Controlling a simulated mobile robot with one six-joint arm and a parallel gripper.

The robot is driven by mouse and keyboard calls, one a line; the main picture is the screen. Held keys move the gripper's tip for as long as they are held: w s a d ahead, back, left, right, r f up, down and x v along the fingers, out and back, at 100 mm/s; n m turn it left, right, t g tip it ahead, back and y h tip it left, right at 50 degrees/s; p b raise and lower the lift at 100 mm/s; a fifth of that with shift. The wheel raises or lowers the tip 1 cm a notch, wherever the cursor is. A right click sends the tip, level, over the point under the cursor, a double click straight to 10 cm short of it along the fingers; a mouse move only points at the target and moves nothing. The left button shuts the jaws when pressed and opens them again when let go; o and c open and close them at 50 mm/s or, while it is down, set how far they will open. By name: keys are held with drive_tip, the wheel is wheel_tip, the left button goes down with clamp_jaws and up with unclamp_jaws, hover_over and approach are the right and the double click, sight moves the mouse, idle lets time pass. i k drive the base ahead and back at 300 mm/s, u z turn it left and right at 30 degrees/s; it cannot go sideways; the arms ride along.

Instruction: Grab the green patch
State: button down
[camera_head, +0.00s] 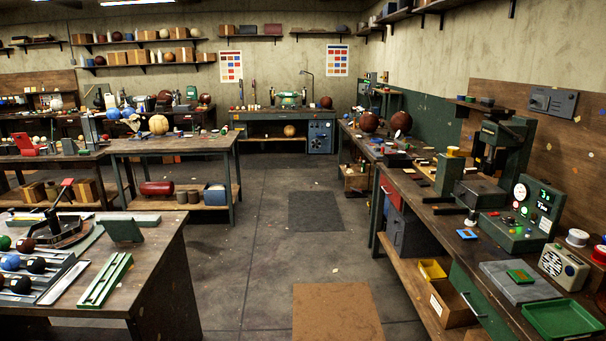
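A small flat green patch (520,275) lies on a grey slab (506,291) on the right workbench. It sits near the slab's right side. My gripper is not in view.
A green tray (562,319), a beige radio-like box (563,268) and a green control box (519,222) surround the slab. A small blue patch (467,234) lies further back on the bench. The floor aisle (262,240) is open, with flat mats. A left bench (150,262) holds balls and tools.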

sight(520, 276)
drive_tip(key=z, duration=0.95)
